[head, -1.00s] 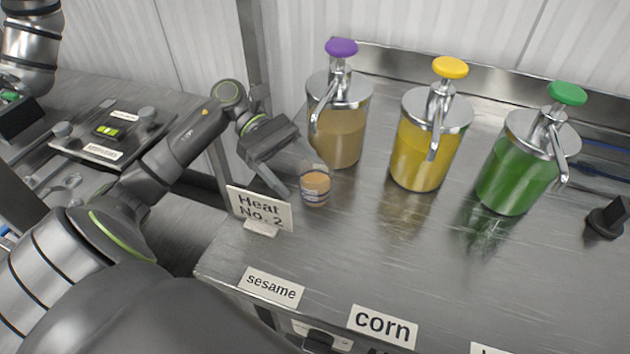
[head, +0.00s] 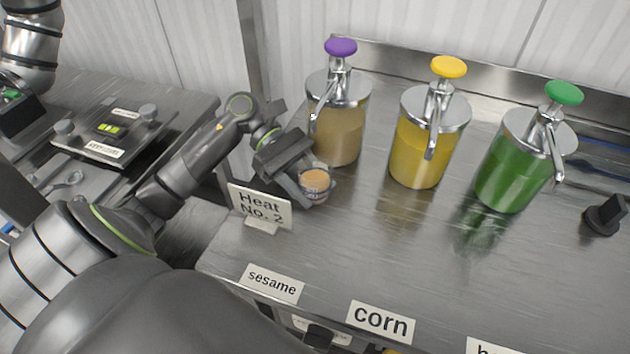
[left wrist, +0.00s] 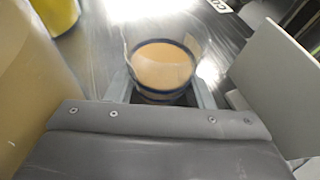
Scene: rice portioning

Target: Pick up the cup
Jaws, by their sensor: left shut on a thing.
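The cup (head: 315,183) is small and clear, with a tan filling and dark bands. It stands upright at the left end of the steel counter, in front of the purple-topped dispenser. My left gripper (head: 313,192) is shut on the cup, with its fingers at the cup's sides. In the left wrist view the cup (left wrist: 162,68) sits between the two fingers, and its lower part is hidden by the gripper body. I cannot tell whether the cup's base touches the counter. My right gripper is not in view.
The purple-topped dispenser (head: 338,130) is just behind the cup. Yellow (head: 424,150) and green (head: 513,170) dispensers stand to the right. The counter (head: 400,250) is clear in front of them.

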